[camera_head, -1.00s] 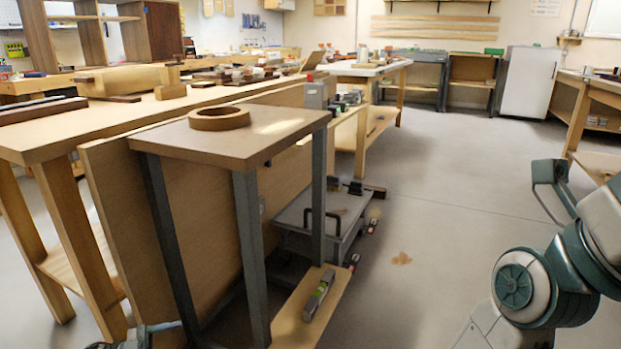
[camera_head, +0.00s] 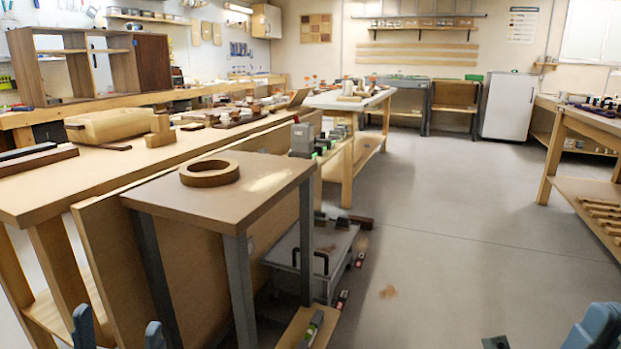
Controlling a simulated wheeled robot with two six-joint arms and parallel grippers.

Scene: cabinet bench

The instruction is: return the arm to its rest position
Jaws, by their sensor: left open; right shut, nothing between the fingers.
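My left gripper (camera_head: 120,333) shows at the bottom left edge of the head view, its two blue fingers standing apart with nothing between them. It is in front of the long bench and the small side table. My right gripper (camera_head: 597,326) shows at the bottom right corner as blue fingers close together, with nothing held. It is over open floor. Most of both arms is below the picture.
A small table (camera_head: 272,190) with a wooden ring (camera_head: 209,173) on it stands beside the long workbench (camera_head: 60,195) at left. Another bench (camera_head: 580,125) stands at right.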

